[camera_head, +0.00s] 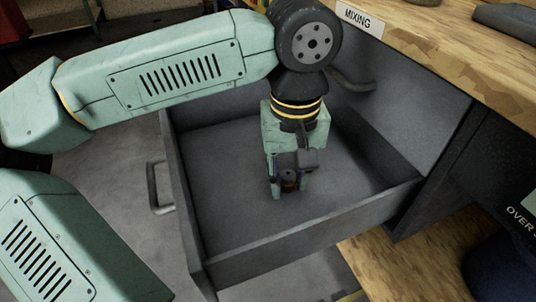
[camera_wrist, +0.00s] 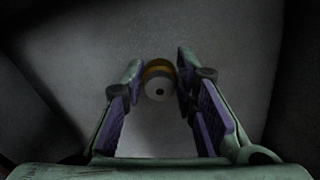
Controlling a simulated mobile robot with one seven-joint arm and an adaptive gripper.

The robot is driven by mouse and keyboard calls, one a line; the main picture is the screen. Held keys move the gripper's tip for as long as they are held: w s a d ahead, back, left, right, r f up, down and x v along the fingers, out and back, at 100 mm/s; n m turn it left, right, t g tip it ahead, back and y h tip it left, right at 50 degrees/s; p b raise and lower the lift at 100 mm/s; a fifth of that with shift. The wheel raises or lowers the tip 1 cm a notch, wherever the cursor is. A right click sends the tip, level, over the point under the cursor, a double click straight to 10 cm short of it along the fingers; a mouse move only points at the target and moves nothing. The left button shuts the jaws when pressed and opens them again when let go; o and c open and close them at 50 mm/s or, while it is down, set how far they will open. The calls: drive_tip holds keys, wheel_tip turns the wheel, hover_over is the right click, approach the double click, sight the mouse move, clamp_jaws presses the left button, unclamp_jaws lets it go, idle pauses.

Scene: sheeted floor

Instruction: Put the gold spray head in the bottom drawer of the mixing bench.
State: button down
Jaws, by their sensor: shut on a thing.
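The gold spray head (camera_wrist: 159,68) shows in the wrist view as a gold band with a pale round end, between my fingertips. In the head view it is a small, dark and brownish piece (camera_head: 289,181), partly hidden by the fingers. My gripper (camera_head: 288,186) is shut on it and points down within the outline of the open drawer (camera_head: 320,234). The height above the drawer floor is hard to tell. The grey drawer is pulled out from under the mixing bench (camera_head: 440,45), labelled "MIXING". No other drawer is clearly visible.
The drawer's handle (camera_head: 156,188) is on its front, at the left. The drawer floor around my gripper looks empty. A dark hook-shaped handle (camera_head: 352,82) is behind my wrist. A dark blue rounded object (camera_head: 500,268) stands at the lower right.

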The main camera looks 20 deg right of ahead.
hover_over(261, 162)
drive_tip(key=shift+s+f, duration=0.1)
drive_tip(key=shift+f, duration=0.4)
drive_tip(key=shift+f+b, duration=0.7)
drive_tip(key=shift+f, duration=1.1)
drive_tip(key=shift+f, duration=0.25)
drive_tip(key=c, duration=1.3)
unclamp_jaws()
drive_tip(key=shift+r, duration=0.1)
wheel_tip(261, 162, up, 12)
drive_tip(key=shift+r+p, duration=0.2)
drive_tip(key=shift+p, duration=1.05)
